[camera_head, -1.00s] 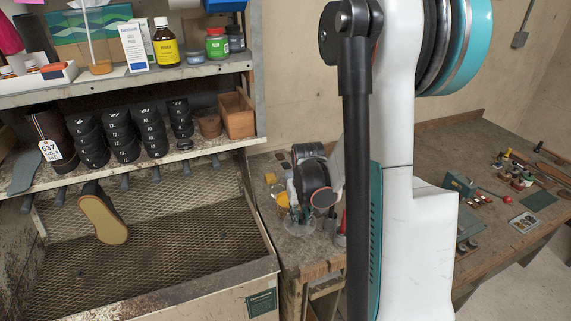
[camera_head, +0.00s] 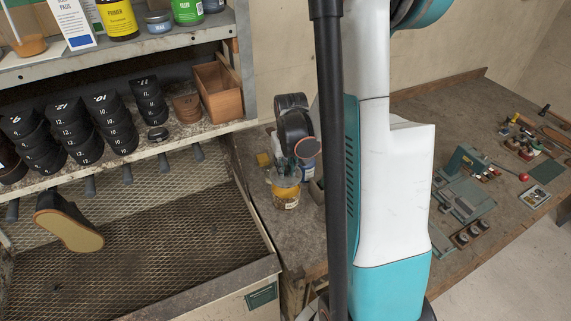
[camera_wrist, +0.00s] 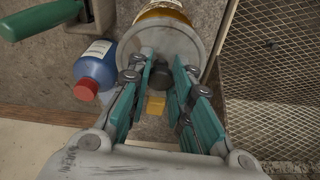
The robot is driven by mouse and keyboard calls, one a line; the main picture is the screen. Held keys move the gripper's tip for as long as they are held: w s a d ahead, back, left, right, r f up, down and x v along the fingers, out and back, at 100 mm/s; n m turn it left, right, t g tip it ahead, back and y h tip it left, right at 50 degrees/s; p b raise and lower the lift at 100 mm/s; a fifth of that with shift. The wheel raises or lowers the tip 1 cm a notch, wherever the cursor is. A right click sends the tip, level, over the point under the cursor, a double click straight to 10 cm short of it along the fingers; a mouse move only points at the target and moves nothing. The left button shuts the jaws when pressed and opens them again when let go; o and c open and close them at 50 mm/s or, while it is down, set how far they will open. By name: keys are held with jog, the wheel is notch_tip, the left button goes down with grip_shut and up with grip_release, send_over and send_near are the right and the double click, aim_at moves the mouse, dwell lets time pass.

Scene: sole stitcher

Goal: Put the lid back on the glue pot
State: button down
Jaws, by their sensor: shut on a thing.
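In the wrist view my gripper (camera_wrist: 165,72) has its teal fingers closed on the dark knob of a round grey lid (camera_wrist: 133,42). The lid shows as a wide pale disc just beyond the fingertips. The amber glue pot (camera_wrist: 165,11) shows past its far edge, and the lid hides most of the pot. I cannot tell whether the lid touches the rim. In the head view the glue pot (camera_head: 286,196) stands on the bench, left of my arm, with amber contents and a pale label. The grip is too small to make out there.
A blue bottle with a red cap (camera_wrist: 97,70) stands close left of the pot in the wrist view. A yellow block (camera_wrist: 154,104) lies near the fingers. A mesh tray (camera_head: 180,240) borders the bench on the left. Small tools lie on the right bench (camera_head: 425,110).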

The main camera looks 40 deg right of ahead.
aim_at(286, 175)
jog(key=shift+w+f+b, duration=0.1)
jog(key=shift+f+b, duration=0.3)
jog(key=shift+f, duration=0.55)
jog(key=shift+f+b, duration=1.4)
jog(key=shift+f, duration=0.25)
jog(key=shift+b, duration=0.4)
jog(key=shift+f+b, duration=0.15)
jog(key=shift+b, duration=0.35)
dwell(0.5)
dwell(0.4)
jog(key=c, duration=1.4)
grip_release()
jog(key=shift+o, duration=0.8)
